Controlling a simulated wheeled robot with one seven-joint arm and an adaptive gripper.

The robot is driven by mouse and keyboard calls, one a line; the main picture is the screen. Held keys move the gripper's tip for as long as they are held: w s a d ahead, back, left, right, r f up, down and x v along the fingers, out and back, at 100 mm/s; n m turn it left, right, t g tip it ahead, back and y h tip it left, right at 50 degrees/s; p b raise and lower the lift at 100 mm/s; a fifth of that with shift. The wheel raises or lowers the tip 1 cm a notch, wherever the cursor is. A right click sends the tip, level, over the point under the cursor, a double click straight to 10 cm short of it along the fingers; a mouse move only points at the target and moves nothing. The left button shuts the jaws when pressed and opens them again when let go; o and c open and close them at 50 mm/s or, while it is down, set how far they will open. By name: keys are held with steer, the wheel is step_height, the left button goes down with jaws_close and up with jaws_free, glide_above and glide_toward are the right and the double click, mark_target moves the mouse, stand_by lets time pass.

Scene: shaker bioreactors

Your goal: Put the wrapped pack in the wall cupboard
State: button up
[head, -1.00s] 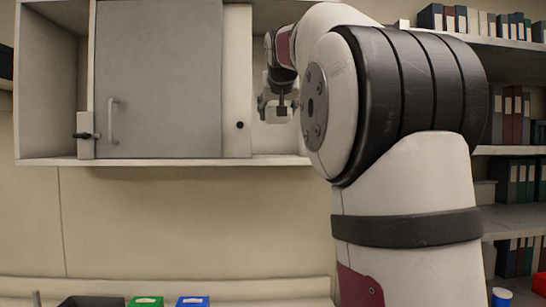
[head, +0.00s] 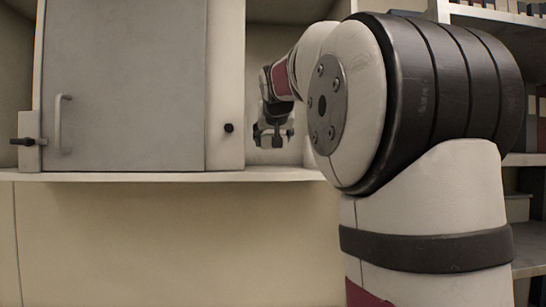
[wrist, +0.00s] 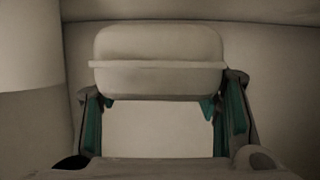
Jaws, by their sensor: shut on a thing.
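The pale wrapped pack (wrist: 158,48), with a raised band across it, fills the upper middle of the wrist view. My gripper (wrist: 160,104) is shut on it, with teal-padded fingers at either side. In the head view my gripper (head: 272,138) is at the open right-hand bay of the wall cupboard (head: 170,177), above its bottom board. The pack cannot be clearly made out there. The cupboard's grey door panel (head: 125,85) covers the bay to the left. The wrist view does not clearly show whether the pack touches a surface.
A pale upright with a black knob (head: 228,128) stands just left of my gripper. The door panel has a handle (head: 61,122) at its left. Open shelves (head: 525,160) stand at the right. The wall below the cupboard is bare.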

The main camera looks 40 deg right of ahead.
steer(key=shift+f, duration=2.45)
steer(key=shift+f, duration=0.15)
steer(key=o, duration=1.3)
steer(key=shift+s+a+r, duration=0.15)
steer(key=shift+a+r, duration=0.05)
steer(key=shift+r, duration=0.05)
steer(key=b+v, duration=0.2)
steer(key=v, duration=0.9)
steer(key=shift+s+a, duration=0.15)
steer(key=shift+s, duration=0.1)
